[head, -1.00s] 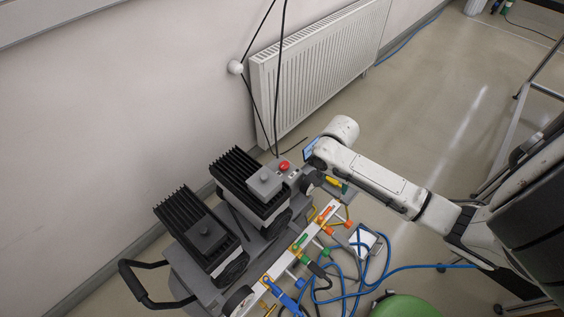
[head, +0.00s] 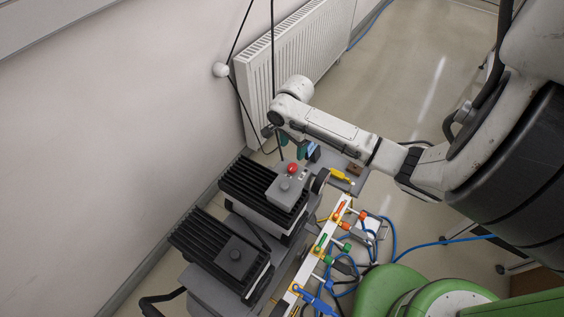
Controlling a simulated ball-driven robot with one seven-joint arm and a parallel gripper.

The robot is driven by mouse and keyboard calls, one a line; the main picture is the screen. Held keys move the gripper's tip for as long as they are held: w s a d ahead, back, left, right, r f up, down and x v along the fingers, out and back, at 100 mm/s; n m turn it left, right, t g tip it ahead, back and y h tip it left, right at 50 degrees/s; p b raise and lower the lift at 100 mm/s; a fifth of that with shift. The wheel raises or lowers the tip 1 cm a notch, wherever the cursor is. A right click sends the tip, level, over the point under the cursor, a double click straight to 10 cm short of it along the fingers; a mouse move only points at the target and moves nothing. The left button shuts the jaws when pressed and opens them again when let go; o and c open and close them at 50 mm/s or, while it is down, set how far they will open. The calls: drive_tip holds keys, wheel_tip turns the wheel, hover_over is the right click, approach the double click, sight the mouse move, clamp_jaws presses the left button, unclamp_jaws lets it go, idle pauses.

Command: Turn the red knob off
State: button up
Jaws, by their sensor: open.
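The red knob (head: 292,168) sits on top of the grey control box (head: 284,187) at the end of the farther black finned motor (head: 262,190). My gripper (head: 292,150) is at the end of the white arm, pointing down just beyond and above the red knob in the picture. Its fingers are open and look empty. I cannot tell how far above the knob they are, but they appear apart from it.
A second finned motor (head: 222,250) stands nearer on the same cart. A white rail (head: 318,255) with coloured valves and blue hoses runs along the cart's right side. A radiator (head: 300,60) stands on the wall behind. Open floor (head: 420,90) lies at the upper right.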

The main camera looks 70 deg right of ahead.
sight(292, 168)
wheel_tip(292, 168, down, 11)
drive_tip(key=shift+r+b, duration=0.2)
drive_tip(key=shift+b, duration=0.7)
drive_tip(key=c, duration=1.1)
